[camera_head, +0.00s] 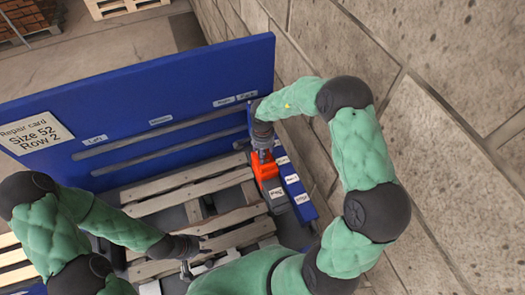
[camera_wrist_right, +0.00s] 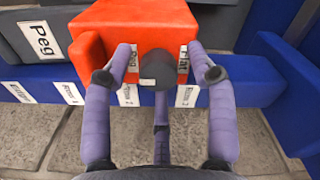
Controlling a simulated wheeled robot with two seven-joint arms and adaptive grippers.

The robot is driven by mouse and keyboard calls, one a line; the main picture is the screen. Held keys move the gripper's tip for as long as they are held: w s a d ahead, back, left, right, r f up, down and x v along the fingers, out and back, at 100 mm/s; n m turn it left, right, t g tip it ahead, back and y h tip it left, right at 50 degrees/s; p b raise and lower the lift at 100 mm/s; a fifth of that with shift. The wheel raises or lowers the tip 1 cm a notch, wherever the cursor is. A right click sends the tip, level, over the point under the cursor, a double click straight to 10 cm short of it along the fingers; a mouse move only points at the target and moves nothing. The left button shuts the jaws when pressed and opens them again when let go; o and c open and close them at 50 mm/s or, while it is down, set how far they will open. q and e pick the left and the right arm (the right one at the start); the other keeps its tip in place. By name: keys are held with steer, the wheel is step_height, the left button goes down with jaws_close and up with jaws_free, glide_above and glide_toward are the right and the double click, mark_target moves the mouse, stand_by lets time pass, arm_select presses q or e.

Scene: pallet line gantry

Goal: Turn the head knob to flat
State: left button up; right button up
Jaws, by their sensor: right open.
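The red-orange head (camera_head: 265,171) sits at the right side of the blue pallet bay, under my right gripper (camera_head: 262,152). In the right wrist view the red head (camera_wrist_right: 135,20) carries a dark grey knob (camera_wrist_right: 155,72) with a small pale mark on its lower left. A white label with tilted text is left of the knob, and a "Flat" label (camera_wrist_right: 183,64) is right of it. My right gripper (camera_wrist_right: 158,52) is open, its purple fingers spread around the knob; contact cannot be told. My left gripper (camera_head: 192,262) is low over the pallet, empty, its fingers apart.
A wooden pallet (camera_head: 190,188) lies before the blue back panel (camera_head: 190,80). A repair card (camera_head: 35,131) on the panel reads "Size 52 Row 2". A grey block labelled "Peg" (camera_wrist_right: 40,40) adjoins the head. A stone block wall (camera_head: 450,130) stands close on the right.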

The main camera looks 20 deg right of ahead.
steer(key=c, duration=1.1)
steer(key=shift+c, duration=0.2)
arm_select(q)
steer(key=shift+r, duration=0.15)
arm_select(e)
steer(key=shift+r, duration=0.1)
